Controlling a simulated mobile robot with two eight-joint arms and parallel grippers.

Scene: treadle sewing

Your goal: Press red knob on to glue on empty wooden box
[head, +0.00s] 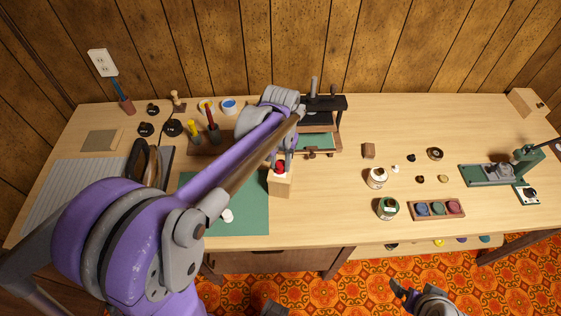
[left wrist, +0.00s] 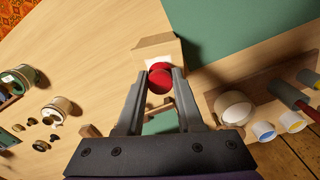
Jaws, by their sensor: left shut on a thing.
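The red knob (head: 280,167) is held between the fingers of my left gripper (head: 281,160). The wooden box (head: 280,184) stands upright on the table directly below it, at the right edge of the green mat. In the left wrist view, my left gripper (left wrist: 158,86) is shut on the red knob (left wrist: 160,83), which lies over the white patch (left wrist: 155,61) on top of the box (left wrist: 155,44). Whether the knob touches the patch cannot be told. Part of my right gripper (head: 409,293) shows low over the floor, away from the table; its fingers are unclear.
The green mat (head: 245,215) lies left of the box. A dark press (head: 322,108) stands behind. Jars (head: 376,178), a tray of coloured pads (head: 437,209) and a green tool (head: 500,172) stand to the right. The table between box and jars is clear.

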